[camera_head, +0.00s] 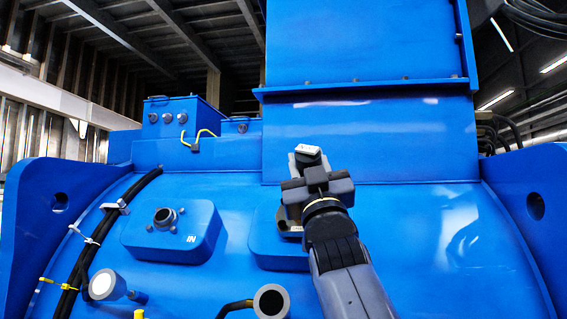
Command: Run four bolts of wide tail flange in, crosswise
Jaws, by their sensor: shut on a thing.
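My gripper (306,170) is at the centre, in front of the big blue motor housing (430,235). It is shut on a small grey block with a pale top (308,150), whose lower part the jaws hide. Behind my gripper, a raised blue pad (262,240) is partly covered, and its port and small plate are mostly hidden. To the left, another raised pad (193,247) marked IN carries a round grey port (165,218) with small bolt-like studs around it. I cannot tell which part is the wide tail flange.
Black cables (88,245) run down the left side. A white-faced round pipe end (103,285) and an open grey pipe end (272,302) stand low in front. Blue lugs (537,207) (60,202) flank the housing. A tall blue box (365,50) rises behind.

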